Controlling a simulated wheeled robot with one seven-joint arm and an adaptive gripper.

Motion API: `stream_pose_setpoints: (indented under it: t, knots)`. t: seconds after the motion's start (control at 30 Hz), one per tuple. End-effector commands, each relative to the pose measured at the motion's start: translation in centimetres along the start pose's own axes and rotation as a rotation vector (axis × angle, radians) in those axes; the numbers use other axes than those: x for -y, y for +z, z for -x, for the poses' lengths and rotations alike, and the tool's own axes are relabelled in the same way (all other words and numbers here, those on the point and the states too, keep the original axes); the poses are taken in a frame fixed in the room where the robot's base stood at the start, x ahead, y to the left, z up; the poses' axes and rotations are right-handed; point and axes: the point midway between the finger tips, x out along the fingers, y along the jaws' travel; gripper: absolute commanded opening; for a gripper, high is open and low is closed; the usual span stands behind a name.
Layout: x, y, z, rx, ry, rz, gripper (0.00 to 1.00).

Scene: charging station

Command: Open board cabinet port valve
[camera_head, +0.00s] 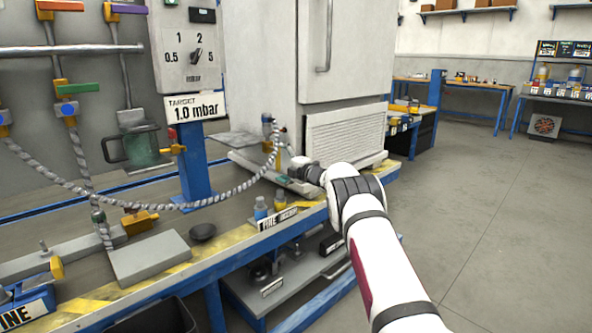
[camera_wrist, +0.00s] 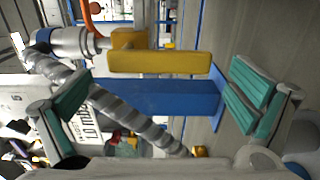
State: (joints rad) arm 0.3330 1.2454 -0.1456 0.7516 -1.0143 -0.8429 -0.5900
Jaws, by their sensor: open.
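A yellow valve lever (camera_wrist: 160,62) shows large in the wrist view, on a yellow valve body joined to a grey metal fitting (camera_wrist: 75,42) with a braided hose (camera_wrist: 120,110). My gripper (camera_wrist: 160,97) is open, with one green-padded finger on each side of the picture. The lever lies in the gap between the fingers, and neither pad visibly touches it. In the head view my gripper (camera_head: 298,172) is at the front of the white cabinet (camera_head: 345,60), by the hose end (camera_head: 270,122). The lever is small and hard to make out there.
A blue post with a 1.0 mbar sign (camera_head: 195,106) stands left of the gripper.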

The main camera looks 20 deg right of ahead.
Motion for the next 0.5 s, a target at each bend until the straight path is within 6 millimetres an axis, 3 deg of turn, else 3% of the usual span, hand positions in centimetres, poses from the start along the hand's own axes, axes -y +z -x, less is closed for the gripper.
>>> stream_pose_setpoints:
  t: [0.5]
  knots:
    - [0.0, -0.1, 6.8, 0.002, -0.001, -0.001, 1.0]
